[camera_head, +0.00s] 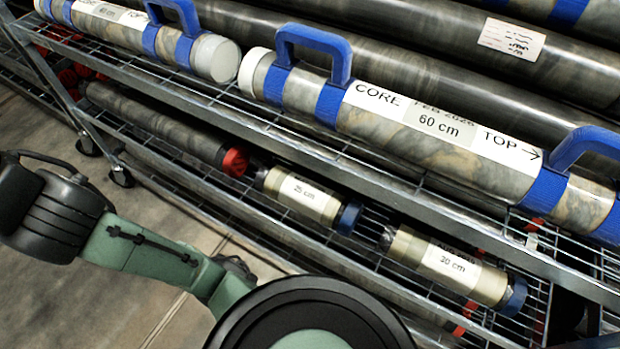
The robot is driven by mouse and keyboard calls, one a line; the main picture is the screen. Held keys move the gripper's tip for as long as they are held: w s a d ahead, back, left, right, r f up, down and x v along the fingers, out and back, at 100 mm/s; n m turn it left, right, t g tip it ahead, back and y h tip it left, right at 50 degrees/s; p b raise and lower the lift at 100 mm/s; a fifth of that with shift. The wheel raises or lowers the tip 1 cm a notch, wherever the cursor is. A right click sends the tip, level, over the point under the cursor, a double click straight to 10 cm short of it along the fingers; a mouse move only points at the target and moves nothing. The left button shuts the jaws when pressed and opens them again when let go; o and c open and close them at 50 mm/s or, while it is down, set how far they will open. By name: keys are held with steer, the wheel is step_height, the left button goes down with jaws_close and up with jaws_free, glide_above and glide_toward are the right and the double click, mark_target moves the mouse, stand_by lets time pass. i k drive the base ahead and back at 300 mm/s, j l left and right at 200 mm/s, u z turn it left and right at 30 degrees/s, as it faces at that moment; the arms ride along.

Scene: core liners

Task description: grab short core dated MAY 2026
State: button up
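Two short cores lie on the lower wire shelf. One is labelled 25 cm (303,195), and the other, to its right, appears labelled 30 cm (450,268). Both are tan-grey cylinders with white labels and a blue cap at the right end. The date lines on their labels are too small or shaded to read, so I cannot tell which is dated MAY 2026. My gripper is not in view. Only my green and black arm links show at lower left and bottom centre, in front of the rack and left of the short cores.
A long core labelled FEB 2026, 60 cm (430,125) with blue handles lies on the shelf above. Another handled core (130,30) is at upper left. A dark red-capped core (160,125) lies left of the short ones. The upper shelf's front rail (330,170) overhangs them.

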mark_target(341, 213)
steer(key=k+l, duration=0.2)
steer(key=l, duration=0.25)
steer(key=k+l+u, duration=0.15)
steer(key=l, duration=0.3)
steer(key=k+l, duration=0.3)
steer(key=k+l+u, duration=0.1)
steer(key=l, duration=0.45)
steer(key=i+j, duration=0.15)
